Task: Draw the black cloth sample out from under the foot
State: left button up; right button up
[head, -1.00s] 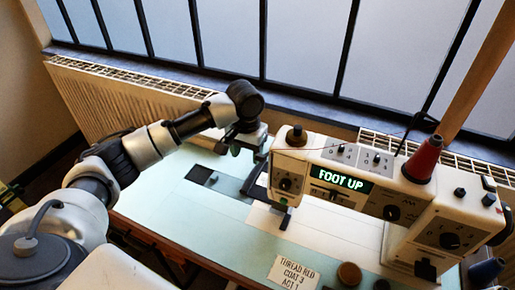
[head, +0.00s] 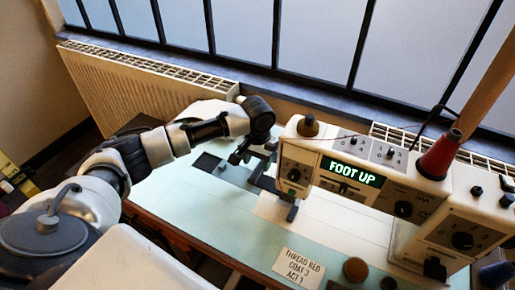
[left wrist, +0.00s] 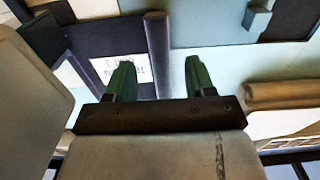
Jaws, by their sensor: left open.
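The black cloth sample (head: 270,184) appears as a dark piece at the left end of the sewing machine (head: 335,178), its far part hidden by the machine. In the left wrist view the dark cloth (left wrist: 133,36) bears a white label with blurred lettering, and a dark bar (left wrist: 158,48) runs along its edge. My left gripper (left wrist: 156,62) is open, its two green fingers apart, with the bar between them in the picture. I see no contact. In the head view the left gripper (head: 240,157) hangs just left of the machine. The foot itself is not clear. My right gripper is not in view.
The machine's display (head: 352,172) reads FOOT UP. A dark square (head: 206,162) with a small pale block lies left on the table. A red cone (head: 440,155) stands on the machine. The left table top is mostly clear.

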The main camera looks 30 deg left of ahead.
aim_at(258, 169)
pick_arm(q)
jog(key=shift+f, duration=1.6)
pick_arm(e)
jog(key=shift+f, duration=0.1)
